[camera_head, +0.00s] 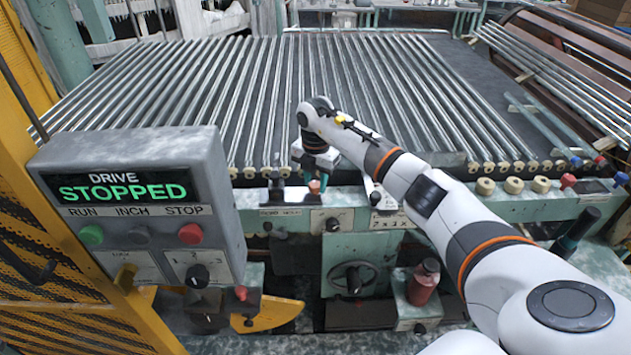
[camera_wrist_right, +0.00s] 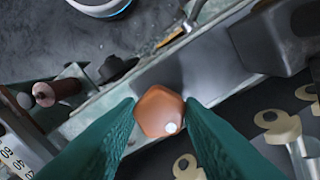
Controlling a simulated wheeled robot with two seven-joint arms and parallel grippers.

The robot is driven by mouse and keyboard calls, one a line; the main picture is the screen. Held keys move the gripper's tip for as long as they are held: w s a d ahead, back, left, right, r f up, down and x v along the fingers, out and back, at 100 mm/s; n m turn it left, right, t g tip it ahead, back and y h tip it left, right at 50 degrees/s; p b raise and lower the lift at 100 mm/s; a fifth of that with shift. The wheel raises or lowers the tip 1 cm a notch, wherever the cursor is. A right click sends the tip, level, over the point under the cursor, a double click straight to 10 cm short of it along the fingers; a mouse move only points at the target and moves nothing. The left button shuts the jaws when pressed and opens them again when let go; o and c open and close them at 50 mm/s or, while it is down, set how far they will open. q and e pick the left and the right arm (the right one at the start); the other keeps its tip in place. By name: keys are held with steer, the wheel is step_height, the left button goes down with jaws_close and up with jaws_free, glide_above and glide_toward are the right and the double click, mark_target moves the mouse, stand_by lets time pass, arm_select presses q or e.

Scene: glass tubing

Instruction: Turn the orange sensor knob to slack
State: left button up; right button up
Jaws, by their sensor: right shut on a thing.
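The orange sensor knob (camera_wrist_right: 158,108) is a faceted orange cap in the middle of the right wrist view, with a white dot near its lower right edge. My right gripper (camera_head: 315,186) reaches down over the front rail of the roller bed, and its green fingers are shut on the knob, one on each side. My left gripper is not in view.
A control box (camera_head: 135,200) at the left reads DRIVE STOPPED. Glass tubes lie across the bed behind my right arm. A handwheel (camera_head: 353,278) and a red bottle (camera_head: 422,284) are below the rail. Cream rollers (camera_head: 513,185) line the rail at right.

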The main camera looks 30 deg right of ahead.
steer(key=n+b, duration=0.2)
steer(key=n, duration=0.5)
steer(key=n+b, duration=0.1)
steer(key=n, duration=0.6)
steer(key=shift+n+b, duration=0.3)
steer(key=shift+b, duration=0.05)
steer(key=n+b, duration=0.1)
steer(key=n, duration=0.9)
steer(key=shift+r+n+b, duration=0.1)
steer(key=shift+n+b, duration=0.3)
steer(key=o, duration=1)
